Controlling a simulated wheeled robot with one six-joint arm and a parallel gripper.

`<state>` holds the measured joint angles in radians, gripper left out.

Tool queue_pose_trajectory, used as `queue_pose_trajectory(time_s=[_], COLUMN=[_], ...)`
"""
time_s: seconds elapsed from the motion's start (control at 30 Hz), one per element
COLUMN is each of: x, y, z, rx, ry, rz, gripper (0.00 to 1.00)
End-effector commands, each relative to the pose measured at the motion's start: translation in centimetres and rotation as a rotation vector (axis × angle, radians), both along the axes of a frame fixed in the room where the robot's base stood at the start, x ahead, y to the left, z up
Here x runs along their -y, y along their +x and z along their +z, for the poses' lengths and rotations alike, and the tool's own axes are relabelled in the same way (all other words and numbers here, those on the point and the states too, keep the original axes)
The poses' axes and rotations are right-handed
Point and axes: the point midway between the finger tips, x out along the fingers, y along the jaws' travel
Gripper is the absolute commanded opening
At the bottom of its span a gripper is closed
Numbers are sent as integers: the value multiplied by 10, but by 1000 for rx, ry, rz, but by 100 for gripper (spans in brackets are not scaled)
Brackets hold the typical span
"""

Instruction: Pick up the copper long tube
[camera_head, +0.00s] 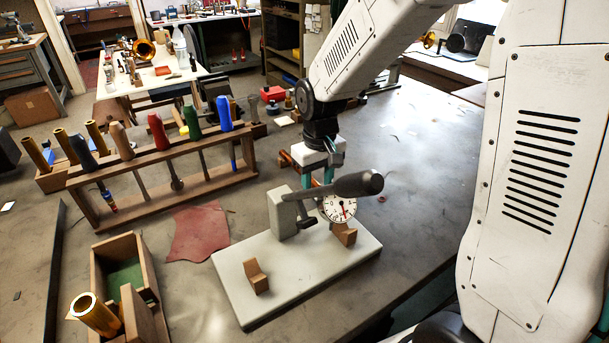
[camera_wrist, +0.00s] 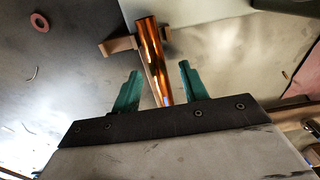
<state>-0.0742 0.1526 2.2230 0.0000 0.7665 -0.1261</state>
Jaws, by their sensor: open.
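The copper long tube (camera_wrist: 152,50) shows in the wrist view as a shiny orange cylinder across a tan wooden cradle (camera_wrist: 119,45). My gripper (camera_wrist: 159,72) is open, with one green finger on each side of the tube. Gaps show between the fingers and the tube, and its near end is hidden at the gripper's dark body. In the head view my gripper (camera_head: 316,178) points down behind the dial-gauge fixture. A small orange-brown piece (camera_head: 288,160) beside it may be part of the tube; the rest is hidden.
The fixture's pale base (camera_head: 240,284), lever handle (camera_head: 350,185) and dial gauge (camera_head: 342,207) stand close in front of my gripper. A wooden tool rack (camera_head: 150,165) and a box (camera_head: 148,270) with a gold tube (camera_head: 98,316) are left. The table's right side is mostly clear.

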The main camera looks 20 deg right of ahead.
Motion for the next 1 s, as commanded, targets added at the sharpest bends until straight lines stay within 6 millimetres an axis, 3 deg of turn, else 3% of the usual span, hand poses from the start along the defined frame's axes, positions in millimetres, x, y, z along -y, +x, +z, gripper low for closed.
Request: queue_pose_trajectory(time_s=[0.03, 0.17, 0.2, 0.67, 0.87, 1.0], x=[0, 0, 0, 0, 0, 0], y=[0, 0, 0, 1, 1, 1], z=[0, 0, 0, 10, 40, 75], rx=[0, 0, 0, 4, 6, 8], ry=[0, 0, 0, 0, 0, 1], rz=[0, 0, 0, 0, 0, 0], gripper=[38, 2, 0, 0, 0, 0])
